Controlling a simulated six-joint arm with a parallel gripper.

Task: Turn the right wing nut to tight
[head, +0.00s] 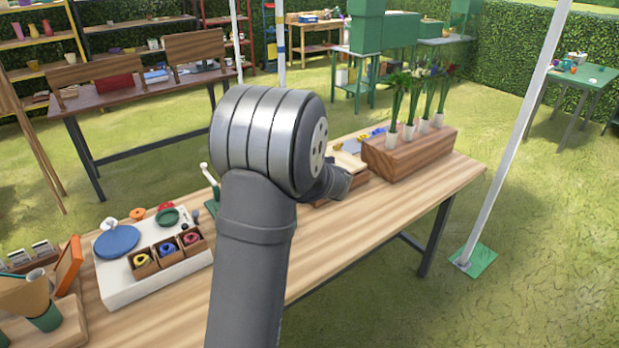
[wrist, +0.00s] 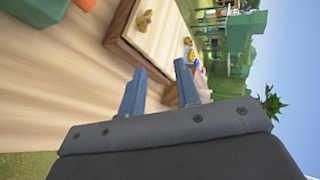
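A wooden press with a pale top (wrist: 158,45) and brown sides lies on the table in the wrist view. A brass wing nut (wrist: 142,21) stands on its top near the upper edge of the picture. A second small tan piece (wrist: 187,41) shows at the board's far edge; I cannot tell if it is a wing nut. My gripper (wrist: 160,66) is open, its two blue-grey fingers apart with nothing between them. The fingers are close to the press, apart from the wing nut. In the head view my arm hides most of the press (head: 350,163) and my gripper.
A wooden block (head: 410,155) with several white vases of flowers stands right of the press. A white tray (head: 150,283) with a blue disc and small boxes sits at the left. An orange frame (head: 67,267) stands left of it. The table's right end (head: 450,190) is bare.

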